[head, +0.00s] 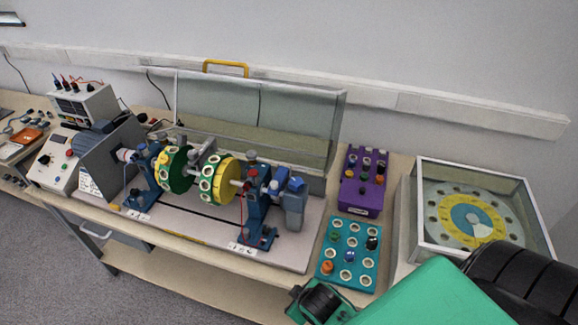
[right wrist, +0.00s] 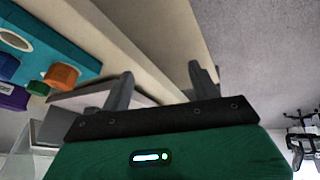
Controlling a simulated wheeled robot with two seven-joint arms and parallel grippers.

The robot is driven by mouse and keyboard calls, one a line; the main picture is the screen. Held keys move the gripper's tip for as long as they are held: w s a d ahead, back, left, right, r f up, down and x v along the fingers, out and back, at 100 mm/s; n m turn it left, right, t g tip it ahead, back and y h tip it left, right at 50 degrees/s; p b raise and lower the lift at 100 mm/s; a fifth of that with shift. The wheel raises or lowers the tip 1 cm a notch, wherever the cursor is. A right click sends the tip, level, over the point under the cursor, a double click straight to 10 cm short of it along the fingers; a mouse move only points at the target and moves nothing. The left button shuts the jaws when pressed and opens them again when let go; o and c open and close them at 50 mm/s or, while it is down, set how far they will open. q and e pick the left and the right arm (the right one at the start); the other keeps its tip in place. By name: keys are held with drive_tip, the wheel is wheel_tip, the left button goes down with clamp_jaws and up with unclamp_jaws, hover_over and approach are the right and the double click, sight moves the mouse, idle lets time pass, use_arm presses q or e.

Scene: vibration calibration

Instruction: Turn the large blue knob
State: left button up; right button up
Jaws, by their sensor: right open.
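The vibration rig (head: 205,185) stands on the bench with two green and yellow discs on its shaft. A blue knob (head: 296,184) sits on the blue block at the rig's right end; a smaller blue knob (head: 350,256) is on the teal board. I cannot tell for sure which one is the large blue knob. My right gripper (right wrist: 160,85) is open and empty in the right wrist view, with the orange knob (right wrist: 62,77) of the teal board to its left. In the head view my green right arm comes in at the lower right, fingertips not clear. My left gripper is not in view.
The teal board (head: 323,257) lies at the bench's front edge, with a purple box (head: 353,203) behind it. A glass-covered case (head: 408,222) stands to the right. A clear raised cover (head: 332,130) stands behind the rig. A grey control unit (head: 50,172) is at left.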

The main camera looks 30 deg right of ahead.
drive_tip(key=w+a+r+n+t+y+p, duration=0.1)
drive_tip(key=w+a+r+n+t+y, duration=0.25)
drive_tip(key=w+r+n+t, duration=1.3)
drive_tip(key=w+a+r+n+g+y, duration=0.35)
drive_tip(key=r+n+y, duration=0.2)
drive_tip(key=r, duration=0.25)
drive_tip(key=w+a+r+n+g+y, duration=0.2)
drive_tip(key=w+a+r+n+y, duration=0.15)
drive_tip(key=a+r+n, duration=0.35)
wheel_tip(320, 180, up, 4)
drive_tip(key=n+g+h+p, duration=0.2)
drive_tip(key=n+g+h, duration=0.5)
drive_tip(key=n, duration=0.9)
drive_tip(key=f+n+g+h+p, duration=0.1)
drive_tip(key=n+g+h, duration=0.4)
drive_tip(key=n+g, duration=0.8)
hover_over(296, 181)
drive_tip(key=n+t, duration=0.3)
wheel_tip(296, 181, down, 12)
drive_tip(key=p, duration=0.6)
drive_tip(key=shift+s, duration=0.1)
drive_tip(key=shift+f, duration=0.4)
